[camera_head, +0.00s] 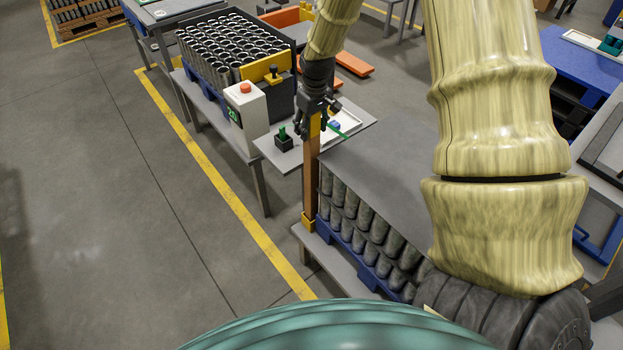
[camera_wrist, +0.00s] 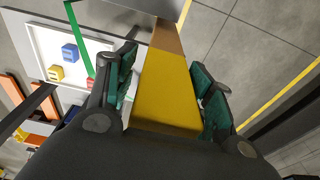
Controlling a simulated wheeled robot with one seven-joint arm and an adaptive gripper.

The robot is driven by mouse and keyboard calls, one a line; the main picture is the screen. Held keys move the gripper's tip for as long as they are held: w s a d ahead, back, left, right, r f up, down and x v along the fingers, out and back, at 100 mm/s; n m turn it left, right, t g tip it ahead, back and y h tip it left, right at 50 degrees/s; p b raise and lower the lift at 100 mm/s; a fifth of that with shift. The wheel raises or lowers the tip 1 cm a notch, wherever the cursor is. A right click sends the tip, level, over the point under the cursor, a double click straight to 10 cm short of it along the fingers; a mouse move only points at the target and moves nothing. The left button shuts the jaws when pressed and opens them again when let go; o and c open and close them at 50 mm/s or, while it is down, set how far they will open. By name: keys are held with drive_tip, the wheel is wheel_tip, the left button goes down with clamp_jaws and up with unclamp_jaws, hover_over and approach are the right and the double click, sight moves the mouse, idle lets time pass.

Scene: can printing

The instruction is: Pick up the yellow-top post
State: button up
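The yellow-top post (camera_head: 311,175) stands upright at the near table's left corner, a brown wooden shaft with a yellow top and a yellow foot. My gripper (camera_head: 316,115) is over its upper end, pointing down. In the wrist view the yellow top (camera_wrist: 165,95) lies between the two green-padded fingers of my gripper (camera_wrist: 168,85). A narrow gap shows between the left finger and the post. The right finger is close to the post's side, and I cannot tell whether it touches. The fingers look open around the top.
Grey cans under a grey sheet (camera_head: 385,160) stand right beside the post. Behind it a small table holds a white tray (camera_wrist: 45,45), a green strip (camera_wrist: 80,40) and small blocks. A crate of cans (camera_head: 235,50) stands farther back. The floor on the left is clear.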

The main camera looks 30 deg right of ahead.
clamp_jaws()
drive_tip(key=shift+r, duration=0.1)
